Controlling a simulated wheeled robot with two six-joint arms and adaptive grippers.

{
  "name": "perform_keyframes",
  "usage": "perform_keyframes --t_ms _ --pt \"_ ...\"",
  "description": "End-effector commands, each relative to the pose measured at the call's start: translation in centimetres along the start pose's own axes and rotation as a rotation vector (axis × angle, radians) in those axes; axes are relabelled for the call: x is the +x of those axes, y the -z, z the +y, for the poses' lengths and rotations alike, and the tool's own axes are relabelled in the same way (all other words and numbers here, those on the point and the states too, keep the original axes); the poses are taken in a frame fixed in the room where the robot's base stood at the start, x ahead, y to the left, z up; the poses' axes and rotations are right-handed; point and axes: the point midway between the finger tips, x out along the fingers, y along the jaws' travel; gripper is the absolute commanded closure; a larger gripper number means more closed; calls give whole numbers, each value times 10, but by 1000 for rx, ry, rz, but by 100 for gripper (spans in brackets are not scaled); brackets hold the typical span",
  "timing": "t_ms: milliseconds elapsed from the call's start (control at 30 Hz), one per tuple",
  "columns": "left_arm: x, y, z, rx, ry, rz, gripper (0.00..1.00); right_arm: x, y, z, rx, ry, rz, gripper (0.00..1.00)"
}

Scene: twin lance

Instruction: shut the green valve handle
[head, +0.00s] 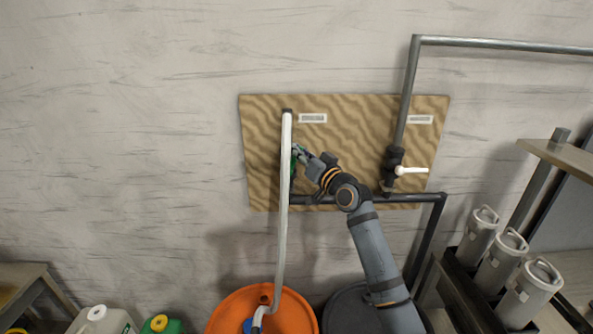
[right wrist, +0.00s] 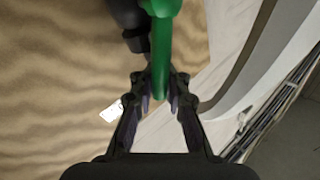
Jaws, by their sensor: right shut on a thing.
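The green valve handle (right wrist: 162,55) shows large in the right wrist view, its bar running down between my fingers. In the head view only a bit of the green handle (head: 293,162) shows, beside the pale vertical hose and partly hidden by my gripper. My right gripper (head: 299,152) reaches it from the right. In the right wrist view my right gripper (right wrist: 159,95) has one finger on each side of the bar and is shut on it. The dark valve body (right wrist: 132,20) is at the upper left there. My left gripper is not in view.
A pale hose (head: 283,210) hangs in front of the wooden board (head: 345,125) down to an orange drum (head: 235,305). A second valve with a white handle (head: 411,170) is on the right pipe. Grey canisters (head: 503,245) stand at the lower right.

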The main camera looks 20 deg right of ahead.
Motion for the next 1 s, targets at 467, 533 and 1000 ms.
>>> perform_keyframes --t_ms 467,533,1000 --pt "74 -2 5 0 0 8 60 -10 -21 32 376 33 237 100" --pt "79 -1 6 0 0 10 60 -12 -23 36 431 38 275 100" --pt "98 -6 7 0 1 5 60 -22 -41 53 769 69 502 100"
